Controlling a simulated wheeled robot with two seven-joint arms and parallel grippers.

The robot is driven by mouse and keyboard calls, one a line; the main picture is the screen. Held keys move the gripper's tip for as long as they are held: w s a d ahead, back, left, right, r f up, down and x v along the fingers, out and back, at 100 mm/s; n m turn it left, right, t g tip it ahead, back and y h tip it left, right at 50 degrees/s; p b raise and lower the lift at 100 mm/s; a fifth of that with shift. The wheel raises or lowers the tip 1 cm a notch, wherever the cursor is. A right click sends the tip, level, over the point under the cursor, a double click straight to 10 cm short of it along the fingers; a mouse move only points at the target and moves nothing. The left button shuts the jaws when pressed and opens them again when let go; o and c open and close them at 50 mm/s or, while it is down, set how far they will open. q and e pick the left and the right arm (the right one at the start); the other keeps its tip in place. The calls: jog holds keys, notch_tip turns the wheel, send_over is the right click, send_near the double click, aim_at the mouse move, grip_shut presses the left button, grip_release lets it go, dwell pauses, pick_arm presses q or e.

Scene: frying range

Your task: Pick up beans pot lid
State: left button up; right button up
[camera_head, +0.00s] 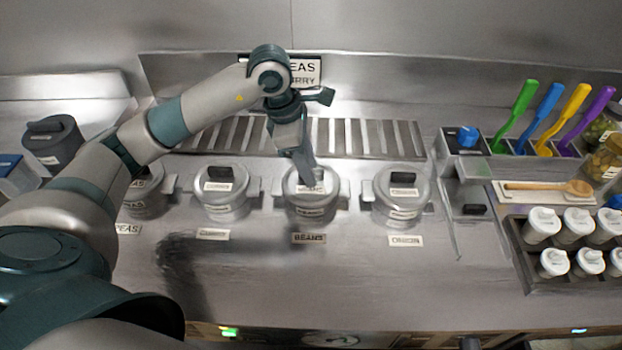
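The beans pot (311,212) is a small steel pot in the counter row, with a "BEANS" label on the counter in front of it. Its round lid (293,184) sits on top. My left gripper (310,180) points down over the middle of this lid and hides the lid's handle. The fingers look close to or touching the handle area, but I cannot tell whether they are closed on it. My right gripper is not in view.
Lidded pots stand on both sides: one to the left (221,199), one to the right (402,205), and another partly behind my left arm. A slotted vent (370,138) lies behind. Coloured-handled utensils and a rack of white-capped shakers (578,222) stand at right. The front counter is clear.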

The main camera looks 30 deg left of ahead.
pick_arm(q)
jog(key=shift+f, duration=0.1)
dwell(0.4)
grip_shut()
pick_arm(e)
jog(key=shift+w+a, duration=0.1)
pick_arm(q)
jog(key=shift+r, duration=0.25)
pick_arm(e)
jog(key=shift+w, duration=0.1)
